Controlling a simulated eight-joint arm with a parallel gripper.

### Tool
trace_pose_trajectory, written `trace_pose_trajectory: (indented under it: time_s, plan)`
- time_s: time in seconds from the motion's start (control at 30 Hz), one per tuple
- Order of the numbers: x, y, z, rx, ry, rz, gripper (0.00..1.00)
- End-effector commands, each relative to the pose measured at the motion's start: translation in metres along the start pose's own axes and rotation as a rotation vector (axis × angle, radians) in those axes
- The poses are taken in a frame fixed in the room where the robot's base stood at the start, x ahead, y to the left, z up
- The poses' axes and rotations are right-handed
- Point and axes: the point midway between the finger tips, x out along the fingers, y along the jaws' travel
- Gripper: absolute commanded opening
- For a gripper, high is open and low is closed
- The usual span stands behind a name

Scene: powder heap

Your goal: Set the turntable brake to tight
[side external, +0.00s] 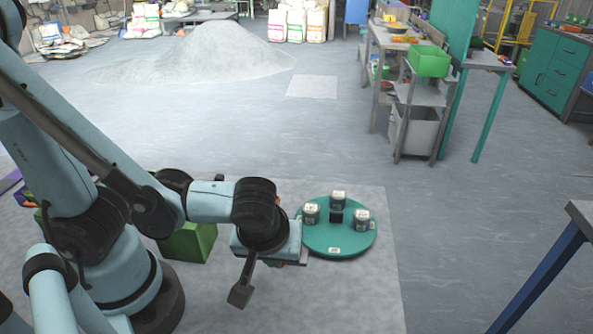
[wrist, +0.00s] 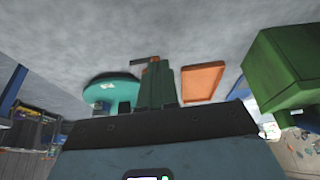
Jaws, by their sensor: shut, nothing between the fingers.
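The turntable (side external: 338,241) is a round green disc on the floor slab in the side external view. Three small jars with pale labels (side external: 338,200) and a black block (side external: 336,216) stand on it. My gripper (side external: 296,256) is low at its left edge; its fingertips are hard to make out there. In the wrist view the fingers (wrist: 154,68) are together and empty, pointing away beside the turntable (wrist: 98,90). A small dark bar (wrist: 138,61) shows by the fingertips; I cannot tell whether it is the brake lever. The brake setting is not readable.
An orange tray (wrist: 203,83) lies right of the fingers in the wrist view. A green bin (side external: 188,243) stands behind my arm. A grey powder heap (side external: 222,50) and a shelf cart (side external: 420,95) are farther back. The floor right of the turntable is clear.

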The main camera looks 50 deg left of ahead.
Motion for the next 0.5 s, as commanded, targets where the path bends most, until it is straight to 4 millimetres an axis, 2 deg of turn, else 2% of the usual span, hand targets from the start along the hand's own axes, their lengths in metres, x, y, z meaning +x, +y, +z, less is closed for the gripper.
trace_pose_trajectory:
  time_s: [0.5]
  plan:
    - [0.004,-0.017,-0.008,0.241,0.000,0.097,0.00]
